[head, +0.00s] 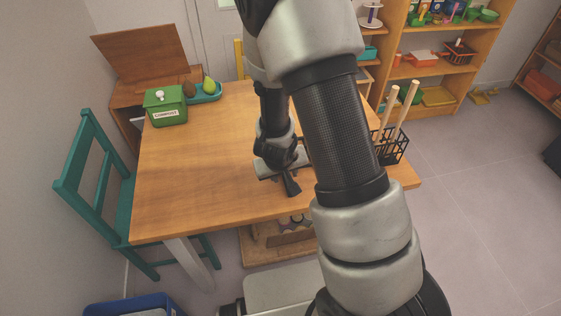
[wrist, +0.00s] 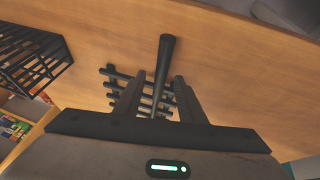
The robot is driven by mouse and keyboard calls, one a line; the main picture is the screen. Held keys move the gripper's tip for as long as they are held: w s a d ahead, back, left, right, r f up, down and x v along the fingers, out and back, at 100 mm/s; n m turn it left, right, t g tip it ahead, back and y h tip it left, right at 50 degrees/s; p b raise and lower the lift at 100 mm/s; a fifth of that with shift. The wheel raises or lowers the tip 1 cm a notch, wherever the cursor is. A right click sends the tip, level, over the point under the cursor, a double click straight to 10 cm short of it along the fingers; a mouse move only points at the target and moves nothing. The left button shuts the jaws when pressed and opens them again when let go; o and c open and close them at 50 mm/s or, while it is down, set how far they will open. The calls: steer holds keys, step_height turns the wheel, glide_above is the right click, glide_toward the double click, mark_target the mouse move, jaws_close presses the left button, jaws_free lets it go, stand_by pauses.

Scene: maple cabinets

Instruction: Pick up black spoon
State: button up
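The black spoon (wrist: 166,52) shows in the wrist view as a long dark handle over the wooden table (wrist: 235,70). It runs between the two fingers of my gripper (wrist: 159,76), and a gap shows on each side. The fingers are apart and not closed on it. I cannot make out the spoon's bowl. In the head view my gripper (head: 291,188) points down low over the front middle of the table (head: 190,190); the spoon cannot be told apart from the dark fingers there.
A black slatted rack (wrist: 112,72) lies under the fingers. A black wire basket (head: 393,147) with pale wooden sticks stands at the table's right edge. A green box (head: 165,106) and a teal tray (head: 206,97) with fruit sit at the back left. The table's left part is clear.

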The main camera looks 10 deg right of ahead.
steer(key=shift+f, duration=0.25)
stand_by(0.4)
jaws_close()
